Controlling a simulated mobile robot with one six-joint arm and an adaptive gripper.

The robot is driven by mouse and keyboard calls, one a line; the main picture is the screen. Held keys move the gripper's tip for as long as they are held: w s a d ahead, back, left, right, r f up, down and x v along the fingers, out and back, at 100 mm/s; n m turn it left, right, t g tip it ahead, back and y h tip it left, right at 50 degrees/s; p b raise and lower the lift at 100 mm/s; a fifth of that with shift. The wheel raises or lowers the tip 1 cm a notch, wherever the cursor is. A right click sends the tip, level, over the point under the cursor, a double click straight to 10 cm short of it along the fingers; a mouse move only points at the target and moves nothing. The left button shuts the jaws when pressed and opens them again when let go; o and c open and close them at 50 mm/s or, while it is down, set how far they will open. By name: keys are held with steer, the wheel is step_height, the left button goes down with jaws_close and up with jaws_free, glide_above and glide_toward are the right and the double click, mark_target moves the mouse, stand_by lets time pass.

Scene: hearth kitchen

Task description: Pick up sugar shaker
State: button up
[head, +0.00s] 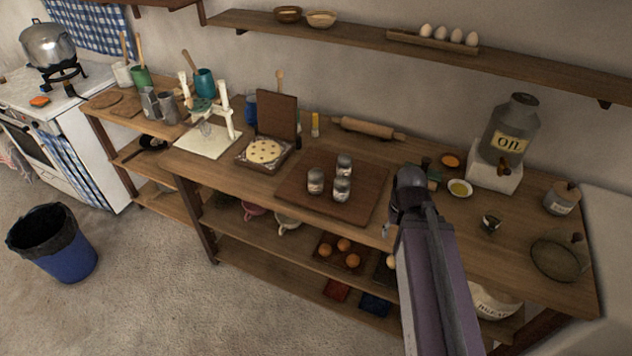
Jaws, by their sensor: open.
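Three small metal-topped glass shakers stand upright on a dark wooden board: a left one (316,181), a back one (344,165) and a front right one (341,189). No label is readable, so I cannot tell which one is the sugar shaker. My gripper (388,228) is open, just right of the board and apart from the shakers. It is largely hidden by my arm's wrist, and nothing shows held in it.
The wooden board (366,207) lies on the worktable. A dough press box (265,152) and rolling pin (369,129) stand near it. A shelf (360,47) runs above.

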steer(key=o, duration=0.5)
steer(key=shift+d, duration=0.15)
steer(key=shift+o, duration=0.5)
steer(key=shift+w+f+b, duration=0.35)
steer(key=m+t+h+b, duration=0.9)
steer(key=t+h+b, duration=0.1)
steer(key=b, duration=0.4)
glide_toward(310, 181)
steer(key=s, duration=0.1)
steer(key=shift+r, duration=0.45)
steer(key=shift+b+x, duration=1.45)
steer(key=shift+x, duration=2.8)
